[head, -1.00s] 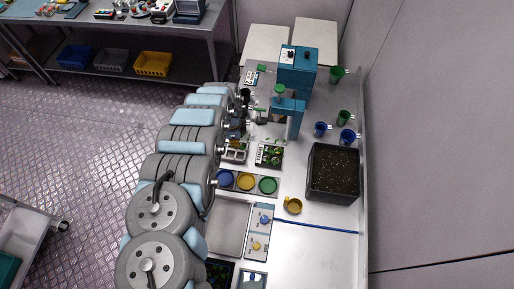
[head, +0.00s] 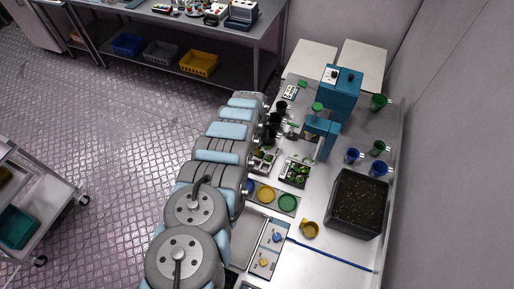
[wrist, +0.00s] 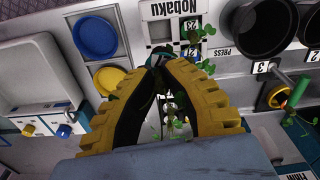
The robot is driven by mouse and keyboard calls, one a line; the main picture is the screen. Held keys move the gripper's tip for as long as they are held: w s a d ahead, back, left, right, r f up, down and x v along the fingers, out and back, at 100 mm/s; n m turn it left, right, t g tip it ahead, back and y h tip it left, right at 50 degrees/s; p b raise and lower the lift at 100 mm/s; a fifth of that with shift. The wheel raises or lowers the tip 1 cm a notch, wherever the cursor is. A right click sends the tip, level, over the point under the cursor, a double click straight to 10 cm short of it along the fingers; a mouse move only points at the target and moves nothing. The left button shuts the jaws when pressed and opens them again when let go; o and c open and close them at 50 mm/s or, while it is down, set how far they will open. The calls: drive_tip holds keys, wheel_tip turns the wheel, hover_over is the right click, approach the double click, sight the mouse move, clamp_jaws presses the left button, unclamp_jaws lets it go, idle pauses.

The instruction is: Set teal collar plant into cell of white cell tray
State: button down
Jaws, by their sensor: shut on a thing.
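My gripper (wrist: 162,62) has yellow ribbed fingers, shut at the tips on a small dark thing with a teal edge, which I take for the teal collar plant (wrist: 157,53). Its green leaves seem to show just beyond the tips, but other leaves lie behind and I cannot tell them apart. In the head view, a pale cell tray (head: 262,161) shows partly behind my arm, left of a dark-edged tray with green seedlings (head: 294,172). My gripper is hidden by the arm there. The wrist view does not show clearly whether the plant touches a tray.
Yellow (head: 266,194) and green (head: 287,202) round dishes lie in front of the trays. A teal press (head: 324,135) stands behind them. Large dark numbered cups (wrist: 262,27) are close to my gripper.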

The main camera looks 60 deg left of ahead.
drive_tip(key=shift+f+b, duration=4.3)
drive_tip(key=shift+f, duration=0.85)
drive_tip(key=c, duration=1.2)
unclamp_jaws()
drive_tip(key=shift+o, duration=0.2)
drive_tip(key=shift+r, duration=0.1)
wheel_tip(320, 180, up, 9)
drive_tip(key=p, duration=0.9)
